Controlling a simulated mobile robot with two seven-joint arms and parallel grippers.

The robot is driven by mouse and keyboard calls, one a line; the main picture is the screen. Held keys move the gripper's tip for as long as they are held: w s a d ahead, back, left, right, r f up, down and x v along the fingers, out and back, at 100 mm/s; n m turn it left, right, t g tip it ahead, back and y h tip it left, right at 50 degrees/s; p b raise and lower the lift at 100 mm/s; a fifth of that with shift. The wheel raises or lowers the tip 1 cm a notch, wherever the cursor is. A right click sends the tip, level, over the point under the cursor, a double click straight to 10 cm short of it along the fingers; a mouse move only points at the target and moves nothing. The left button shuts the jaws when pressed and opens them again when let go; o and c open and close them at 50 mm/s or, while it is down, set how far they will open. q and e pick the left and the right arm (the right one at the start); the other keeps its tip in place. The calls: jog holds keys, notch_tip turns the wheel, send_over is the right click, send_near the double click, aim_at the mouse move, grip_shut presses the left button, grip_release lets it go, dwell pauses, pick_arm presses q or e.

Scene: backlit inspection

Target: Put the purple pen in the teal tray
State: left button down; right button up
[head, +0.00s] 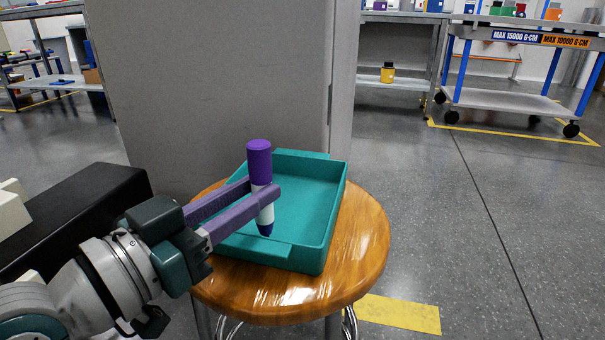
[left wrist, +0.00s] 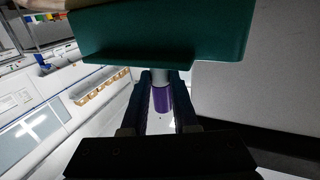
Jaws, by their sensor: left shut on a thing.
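The purple pen (head: 259,160) has a purple cap, a white middle and a purple tip, and it stands nearly upright. My left gripper (head: 264,193) is shut on its middle. The teal tray (head: 320,215) lies on a round wooden stool. In the head view the pen's lower end shows in front of the tray's inside, near its left wall; I cannot tell whether it touches the floor of the tray. In the left wrist view the pen (left wrist: 161,99) is between the fingers, and the tray (left wrist: 165,35) covers one end of it. My right gripper is not in view.
The stool's wooden top (head: 372,240) shows around the tray. A grey panel (head: 215,85) stands close behind it. A black box-shaped surface (head: 85,215) is at the left. A cart (head: 520,100) and shelves are far back; the floor at right is clear.

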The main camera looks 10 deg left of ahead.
pick_arm(q)
jog(key=shift+f, duration=0.2)
jog(key=c, duration=0.7)
grip_release()
jog(key=shift+r, duration=0.3)
jog(key=shift+s+a+p, duration=0.15)
jog(key=shift+s+p, duration=0.15)
jog(key=p+v, duration=0.4)
jog(key=v, duration=0.7)
jog(key=s+d+f+g+y, duration=0.2)
jog(key=s+d+f+g, duration=0.15)
jog(key=d+g, duration=0.4)
jog(key=s+a+n+g+y, duration=0.1)
jog(key=s+a, duration=0.1)
jog(key=s, duration=0.1)
jog(key=s+a+n+g+y, duration=0.1)
jog(key=s+a+g+y, duration=0.1)
jog(key=s+a, duration=0.1)
jog(key=s+a+g+y, duration=0.2)
jog(key=s, duration=0.1)
jog(key=shift+a+f+n, duration=0.25)
jog(key=shift+f+n, duration=0.15)
